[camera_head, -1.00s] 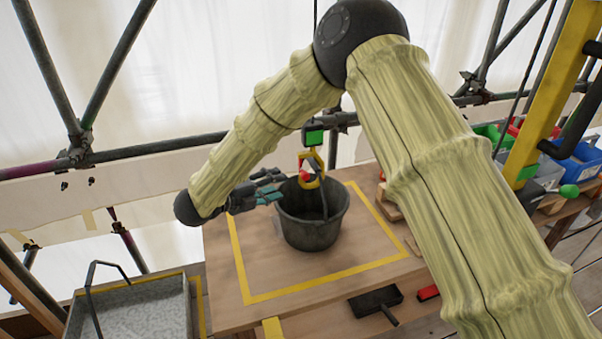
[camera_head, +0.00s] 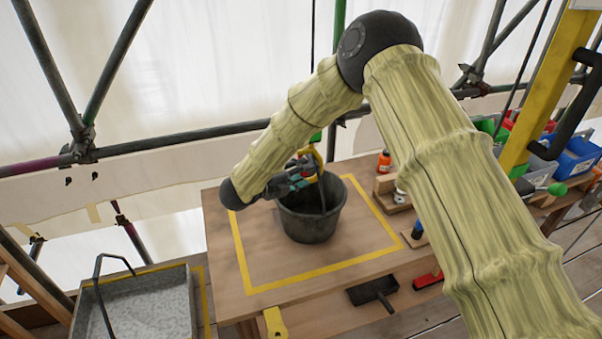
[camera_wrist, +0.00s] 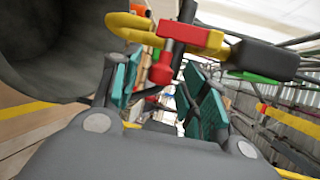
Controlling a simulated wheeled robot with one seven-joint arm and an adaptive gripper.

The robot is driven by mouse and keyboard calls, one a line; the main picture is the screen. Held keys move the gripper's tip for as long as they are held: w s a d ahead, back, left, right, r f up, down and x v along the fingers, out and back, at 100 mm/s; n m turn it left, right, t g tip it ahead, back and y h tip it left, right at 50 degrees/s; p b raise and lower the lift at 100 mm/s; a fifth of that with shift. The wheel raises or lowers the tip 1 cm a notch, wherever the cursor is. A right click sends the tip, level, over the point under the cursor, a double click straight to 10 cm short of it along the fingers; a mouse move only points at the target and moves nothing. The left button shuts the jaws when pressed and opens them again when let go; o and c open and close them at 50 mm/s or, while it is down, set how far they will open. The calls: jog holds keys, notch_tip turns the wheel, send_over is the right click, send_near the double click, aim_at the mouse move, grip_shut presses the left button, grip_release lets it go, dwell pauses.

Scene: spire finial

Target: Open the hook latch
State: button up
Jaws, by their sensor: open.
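The yellow hook (camera_head: 317,155) hangs just above the black bucket (camera_head: 312,225); my gripper (camera_head: 292,180) partly hides it in the head view. In the wrist view the hook (camera_wrist: 215,40) lies across the top, with its red latch (camera_wrist: 164,62) pointing down in front of the gap between my fingers. My gripper (camera_wrist: 163,95) is open, with a teal-padded finger on each side of the red latch's lower end in the picture. I cannot tell whether either pad touches it. The bucket wall (camera_wrist: 50,50) is close on the left.
The bucket stands on a wooden table (camera_head: 270,265) inside a yellow taped outline. A grey tray (camera_head: 140,305) is at lower left. Bins and bottles stand at right. Scaffold pipes run behind.

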jog(key=shift+c, duration=0.4)
grip_shut()
jog(key=shift+s+a+r+m+g+y+p, duration=0.1)
jog(key=shift+a+r+m+g+y+p, duration=0.6)
jog(key=shift+y, duration=2.15)
jog(key=shift+s+d+r+m+g+y+p, duration=0.25)
jog(key=shift+r+m+g+y, duration=0.8)
jog(key=shift+y, duration=1.75)
jog(key=shift+a+r+m+g+y+p, duration=0.5)
jog(key=shift+r+g+y, duration=0.85)
jog(key=shift+y, duration=1.5)
jog(key=shift+f+g, duration=0.4)
jog(key=shift+g, duration=0.1)
